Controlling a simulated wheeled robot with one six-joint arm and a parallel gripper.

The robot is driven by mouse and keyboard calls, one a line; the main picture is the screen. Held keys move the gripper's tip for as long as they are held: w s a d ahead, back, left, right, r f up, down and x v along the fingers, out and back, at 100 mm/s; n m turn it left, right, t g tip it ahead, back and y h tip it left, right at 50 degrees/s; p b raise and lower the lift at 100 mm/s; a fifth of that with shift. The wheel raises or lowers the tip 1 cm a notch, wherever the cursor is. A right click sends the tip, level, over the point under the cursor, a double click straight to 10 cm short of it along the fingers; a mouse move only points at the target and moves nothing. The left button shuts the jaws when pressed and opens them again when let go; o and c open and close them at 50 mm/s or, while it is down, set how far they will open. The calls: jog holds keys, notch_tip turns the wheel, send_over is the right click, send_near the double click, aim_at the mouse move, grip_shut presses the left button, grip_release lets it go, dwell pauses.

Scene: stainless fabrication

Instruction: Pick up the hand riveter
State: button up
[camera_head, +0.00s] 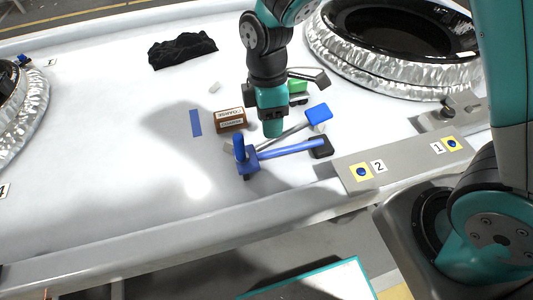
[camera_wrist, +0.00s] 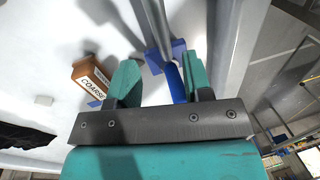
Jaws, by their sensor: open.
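A blue and grey long-armed tool, which looks like the hand riveter (camera_head: 290,149), lies on the white table. It has a blue end block with an upright blue stub, a blue arm with a black end, and a grey bar towards another blue block. I cannot tell if these are one piece. My gripper (camera_head: 272,132) is above and beside it, pointing down. In the wrist view my gripper (camera_wrist: 160,82) is open. A blue part (camera_wrist: 177,85) of the tool shows between the fingers, nearer the right one. I cannot tell whether they touch.
A brown box labelled COARSE (camera_head: 230,120) stands just left of my gripper, with a blue strip (camera_head: 195,123) beside it. A green item (camera_head: 297,87) lies behind. A black cloth (camera_head: 182,49) is at the back left. A grey rail (camera_head: 408,158) runs along the right front.

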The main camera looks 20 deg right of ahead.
aim_at(270, 141)
jog(key=f, duration=0.1)
jog(key=s+f, duration=0.1)
jog(key=f, duration=0.3)
jog(key=shift+s+a+f, duration=0.1)
jog(key=shift+s+f, duration=0.15)
jog(key=shift+c, duration=0.4)
grip_shut()
